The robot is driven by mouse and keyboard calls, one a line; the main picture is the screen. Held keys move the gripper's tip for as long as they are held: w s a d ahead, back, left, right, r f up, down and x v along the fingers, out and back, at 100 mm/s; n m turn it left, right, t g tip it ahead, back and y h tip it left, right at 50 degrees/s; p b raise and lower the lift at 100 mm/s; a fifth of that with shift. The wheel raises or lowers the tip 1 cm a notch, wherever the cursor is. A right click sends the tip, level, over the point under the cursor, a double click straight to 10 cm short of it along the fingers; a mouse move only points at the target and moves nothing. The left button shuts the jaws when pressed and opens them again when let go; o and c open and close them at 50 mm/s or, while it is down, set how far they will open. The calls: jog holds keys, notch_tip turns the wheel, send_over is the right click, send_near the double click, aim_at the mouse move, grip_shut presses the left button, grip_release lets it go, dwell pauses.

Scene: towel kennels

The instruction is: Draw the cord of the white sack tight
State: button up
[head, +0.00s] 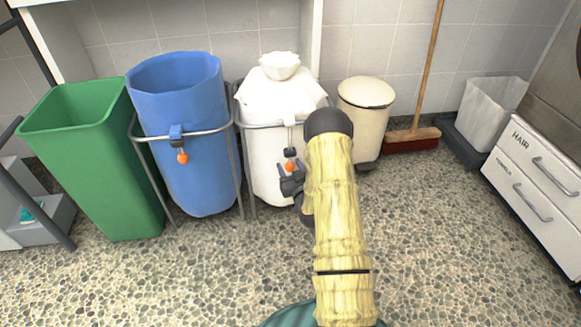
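The white sack (266,160) hangs in a grey metal frame at the middle of the head view. Its top is drawn together into a ruffled neck (280,66), with white cloth spread over the frame below it. A cord runs down the front to a dark cord lock (290,152) and an orange ball (290,167). My gripper (290,170) is at the ball, with a fingertip on each side of it. Whether the fingers press on the ball cannot be told. My arm hides the sack's lower right.
A blue sack (178,150) in a similar frame, with its own orange ball (183,157), stands left, beside a green bin (95,150). A cream lidded bin (366,120), a broom (412,138) and white drawers (535,175) are at right. The speckled floor in front is mostly clear.

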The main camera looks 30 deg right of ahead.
jog(key=shift+r, duration=0.1)
jog(key=shift+s+p, duration=0.35)
jog(key=shift+s, duration=0.1)
jog(key=s+a+p, duration=0.2)
jog(key=s+p, duration=0.3)
jog(key=s, duration=1.1)
jog(key=shift+s+p, duration=0.15)
jog(key=shift+p, duration=0.15)
jog(key=shift+a, duration=0.1)
